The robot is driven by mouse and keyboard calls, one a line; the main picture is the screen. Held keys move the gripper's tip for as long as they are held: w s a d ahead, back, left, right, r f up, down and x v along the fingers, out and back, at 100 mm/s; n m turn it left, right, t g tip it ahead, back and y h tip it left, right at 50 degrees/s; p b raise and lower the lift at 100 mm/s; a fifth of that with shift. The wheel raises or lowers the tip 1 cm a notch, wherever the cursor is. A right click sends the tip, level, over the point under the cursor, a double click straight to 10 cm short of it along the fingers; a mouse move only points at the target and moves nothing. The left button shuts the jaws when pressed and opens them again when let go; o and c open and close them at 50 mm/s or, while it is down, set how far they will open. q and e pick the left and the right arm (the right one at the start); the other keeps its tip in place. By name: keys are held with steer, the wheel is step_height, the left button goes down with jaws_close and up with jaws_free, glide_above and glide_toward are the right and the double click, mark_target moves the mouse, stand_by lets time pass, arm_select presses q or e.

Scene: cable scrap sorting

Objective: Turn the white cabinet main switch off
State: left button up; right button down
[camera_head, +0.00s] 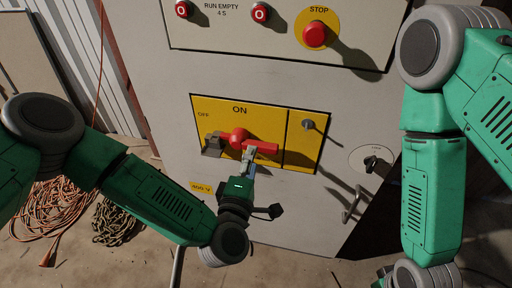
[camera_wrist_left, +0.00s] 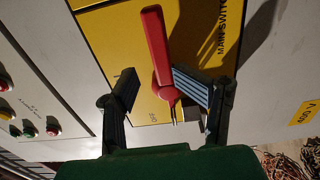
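The main switch has a red handle (camera_head: 262,147) on a yellow plate (camera_head: 290,155) on the white cabinet (camera_head: 170,120). ON is printed above the handle and OFF at upper left. In the head view the handle extends rightward from its red hub. My left gripper (camera_head: 248,155) is just below and in front of the handle. In the left wrist view, the left gripper's fingers (camera_wrist_left: 157,88) are apart, with the red handle (camera_wrist_left: 157,45) between them, nearer the right finger. I cannot tell whether that finger touches it. My right arm is at the right; its fingertips are out of view.
A red STOP button (camera_head: 314,34) and smaller red buttons sit on a panel above. A small knob (camera_head: 308,124) is right of the switch. A door handle (camera_head: 352,205) juts out lower right. Orange cables (camera_head: 55,205) lie on the floor at left.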

arm_select(q)
steer(key=v, duration=0.6)
steer(key=shift+s, duration=0.25)
steer(key=shift+f, duration=0.1)
